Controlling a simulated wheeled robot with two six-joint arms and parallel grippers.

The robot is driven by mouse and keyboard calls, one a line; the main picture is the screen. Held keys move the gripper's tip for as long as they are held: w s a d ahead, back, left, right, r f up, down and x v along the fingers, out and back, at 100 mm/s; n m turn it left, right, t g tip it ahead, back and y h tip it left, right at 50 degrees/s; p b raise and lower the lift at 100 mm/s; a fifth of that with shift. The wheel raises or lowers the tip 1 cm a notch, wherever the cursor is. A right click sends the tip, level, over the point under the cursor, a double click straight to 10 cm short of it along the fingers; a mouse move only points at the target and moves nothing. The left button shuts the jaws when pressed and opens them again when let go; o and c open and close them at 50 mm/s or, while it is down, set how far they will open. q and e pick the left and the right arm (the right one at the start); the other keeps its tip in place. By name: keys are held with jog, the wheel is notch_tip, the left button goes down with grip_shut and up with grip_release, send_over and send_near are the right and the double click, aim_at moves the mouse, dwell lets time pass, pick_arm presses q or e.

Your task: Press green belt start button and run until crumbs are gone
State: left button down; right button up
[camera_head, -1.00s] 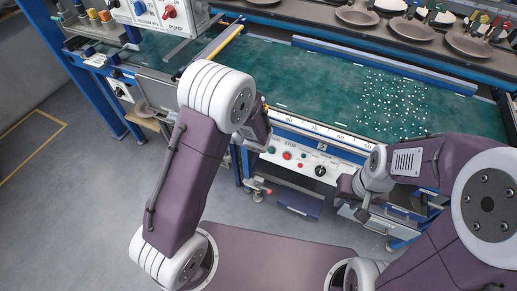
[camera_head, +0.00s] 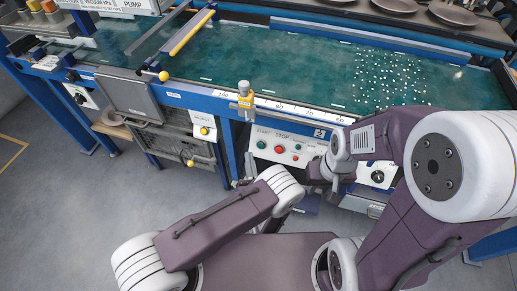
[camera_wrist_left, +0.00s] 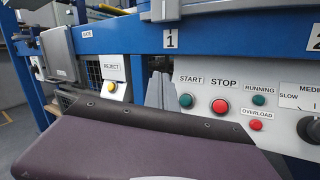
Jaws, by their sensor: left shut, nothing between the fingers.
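The green START button (camera_head: 261,144) is on the white control panel at the belt's front and also shows in the left wrist view (camera_wrist_left: 186,100). The red STOP button (camera_head: 279,149) is right of it. White crumbs (camera_head: 390,80) lie scattered on the right part of the green belt (camera_head: 270,60). My left gripper (camera_head: 245,184) is shut and empty, low in front of the panel and apart from the button; the wrist partly hides it. My right gripper (camera_head: 318,173) is by the panel's right part; its fingers are too unclear to tell.
A yellow REJECT button (camera_head: 204,131) is left of the panel, and a speed knob (camera_head: 377,177) is at its right. Grey floor (camera_head: 90,200) is open at the left.

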aim_at(261, 145)
pick_arm(q)
jog(key=shift+s+d+f+h, duration=0.3)
jog(key=shift+d+f, duration=0.1)
jog(key=shift+d, duration=0.15)
jog(key=w+f+b, duration=0.1)
jog(key=w+b, duration=0.1)
jog(key=w+d+f+b, duration=0.1)
jog(key=w+f+b, duration=0.1)
jog(key=w, duration=0.1)
jog(key=w+d+f+b, duration=0.1)
jog(key=w+b, duration=0.1)
jog(key=b, duration=0.1)
jog(key=shift+w+d+f, duration=0.15)
jog(key=shift+f, duration=0.1)
dwell(1.7)
jog(key=shift+w+d+f+b, duration=0.1)
jog(key=shift+w+d+b, duration=0.05)
jog(key=shift+w+b, duration=0.2)
